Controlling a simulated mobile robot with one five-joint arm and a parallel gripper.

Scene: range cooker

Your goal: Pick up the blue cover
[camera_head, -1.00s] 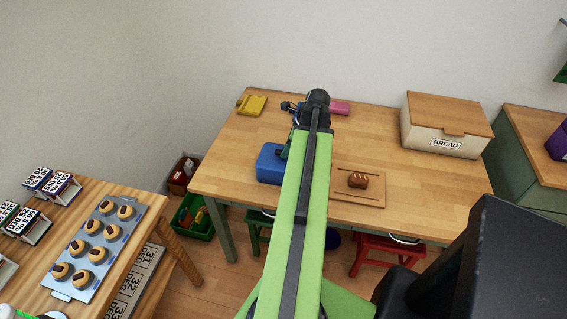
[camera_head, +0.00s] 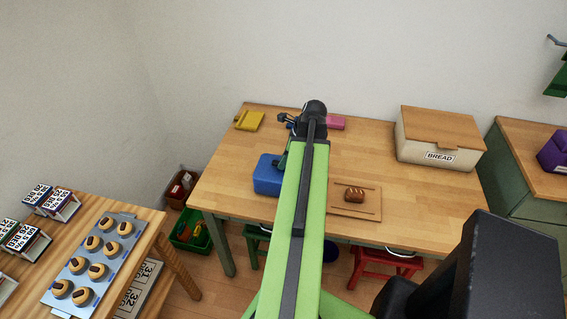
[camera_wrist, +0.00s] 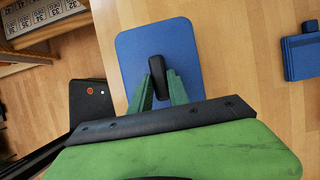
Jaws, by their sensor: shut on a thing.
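The blue cover (camera_wrist: 137,48) has rounded corners and a black handle (camera_wrist: 158,70) on top. In the wrist view, my gripper (camera_wrist: 161,82) has its two green fingers shut on this handle, one on each side. In the head view, the cover (camera_head: 267,176) is just left of my green arm, over the front left part of the wooden table (camera_head: 235,165). My arm hides its right side. I cannot tell how much room there is between its underside and the table.
A bread loaf lies on a wooden board (camera_head: 340,208) right of my arm. Behind are a yellow object (camera_head: 249,120), a pink object (camera_head: 336,123) and a bread box (camera_head: 437,150). A flat blue object (camera_wrist: 300,56) lies right of the cover. A tray of pastries (camera_head: 82,284) is front left.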

